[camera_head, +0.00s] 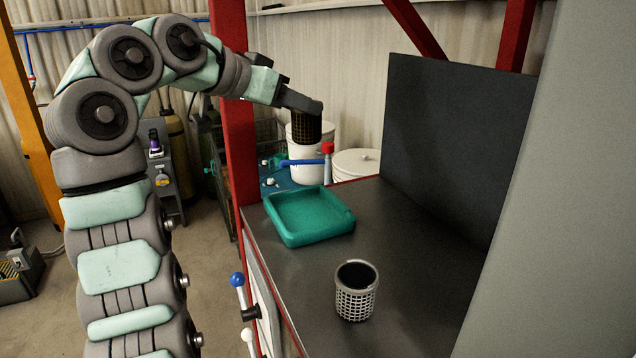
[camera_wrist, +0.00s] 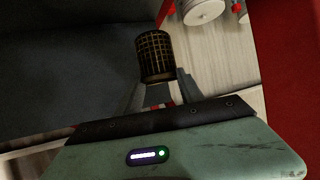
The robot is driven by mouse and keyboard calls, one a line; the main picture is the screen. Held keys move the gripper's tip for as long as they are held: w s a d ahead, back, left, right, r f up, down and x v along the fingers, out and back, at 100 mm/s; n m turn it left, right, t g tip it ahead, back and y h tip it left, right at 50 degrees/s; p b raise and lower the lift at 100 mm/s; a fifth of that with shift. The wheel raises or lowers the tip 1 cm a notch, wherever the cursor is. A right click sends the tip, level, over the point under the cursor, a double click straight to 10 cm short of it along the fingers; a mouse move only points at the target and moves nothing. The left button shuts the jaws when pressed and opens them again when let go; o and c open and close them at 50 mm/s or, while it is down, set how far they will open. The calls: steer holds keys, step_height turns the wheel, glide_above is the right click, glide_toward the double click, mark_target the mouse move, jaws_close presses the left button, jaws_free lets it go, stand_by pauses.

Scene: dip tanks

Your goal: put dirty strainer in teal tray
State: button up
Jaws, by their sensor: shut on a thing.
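My gripper (camera_head: 301,103) is shut on a dark brown mesh strainer, the dirty strainer (camera_head: 306,127). It holds the strainer in the air behind the teal tray, in front of a white bucket. In the wrist view the dirty strainer (camera_wrist: 155,55) sits between the fingers (camera_wrist: 160,88). The teal tray (camera_head: 322,235) lies on the dark worktop and looks empty. A clean silver-grey strainer (camera_head: 356,301) stands upright on the worktop in front of the tray.
The worktop (camera_head: 415,265) is clear right of the tray. A dark upright panel (camera_head: 457,140) bounds it at the back right. A red post (camera_head: 238,130) stands left of the tray. White buckets (camera_head: 307,165) and a blue-handled valve with a red cap (camera_head: 328,149) are behind it.

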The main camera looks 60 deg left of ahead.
step_height(320, 180, down, 16)
steer(key=shift+w+f, duration=0.1)
steer(key=shift+f, duration=0.15)
stand_by(0.3)
steer(key=shift+a+f, duration=0.1)
steer(key=shift+f, duration=0.05)
steer(key=o, duration=1.4)
